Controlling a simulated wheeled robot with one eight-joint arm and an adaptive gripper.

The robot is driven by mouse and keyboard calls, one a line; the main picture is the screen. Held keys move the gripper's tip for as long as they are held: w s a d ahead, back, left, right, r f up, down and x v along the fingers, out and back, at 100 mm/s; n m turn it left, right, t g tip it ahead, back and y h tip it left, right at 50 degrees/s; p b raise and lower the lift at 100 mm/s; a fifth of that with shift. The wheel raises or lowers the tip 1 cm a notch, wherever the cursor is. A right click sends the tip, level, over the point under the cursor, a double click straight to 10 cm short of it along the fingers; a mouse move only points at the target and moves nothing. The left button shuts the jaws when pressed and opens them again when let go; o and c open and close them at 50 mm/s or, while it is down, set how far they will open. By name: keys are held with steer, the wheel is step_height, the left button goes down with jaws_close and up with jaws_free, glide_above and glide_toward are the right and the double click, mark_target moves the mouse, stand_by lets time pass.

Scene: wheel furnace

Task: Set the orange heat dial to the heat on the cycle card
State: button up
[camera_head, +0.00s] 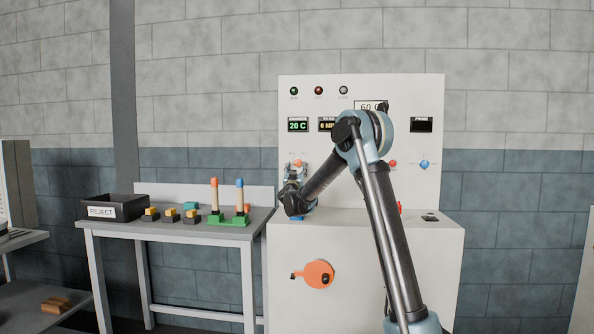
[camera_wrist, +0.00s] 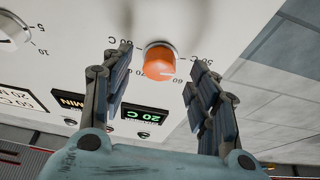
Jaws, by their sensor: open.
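The orange heat dial (camera_wrist: 160,66) sits on the white panel in the wrist view, ringed by temperature marks. A small pale mark shows on it, but its exact setting is hard to read. My gripper (camera_wrist: 160,56) is open, with one finger on each side of the dial; contact is not visible. In the head view the dial (camera_head: 298,163) shows just above my gripper (camera_head: 295,174). A framed card (camera_head: 366,106) reads 60 C, partly hidden by my arm. It is cut off at the left of the wrist view (camera_wrist: 18,98). A green display (camera_head: 298,125) reads 20 C.
A minute display (camera_head: 326,125), a blue knob (camera_head: 424,164) and a dark display (camera_head: 421,125) are on the panel. An orange round handle (camera_head: 318,274) is below. At left, a table (camera_head: 180,231) holds a reject bin (camera_head: 115,208), small blocks and a green stand (camera_head: 229,220).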

mark_target(298, 163)
steer(key=shift+x, duration=1.25)
steer(key=shift+c, duration=0.5)
steer(key=c, duration=0.9)
steer(key=shift+c, duration=0.2)
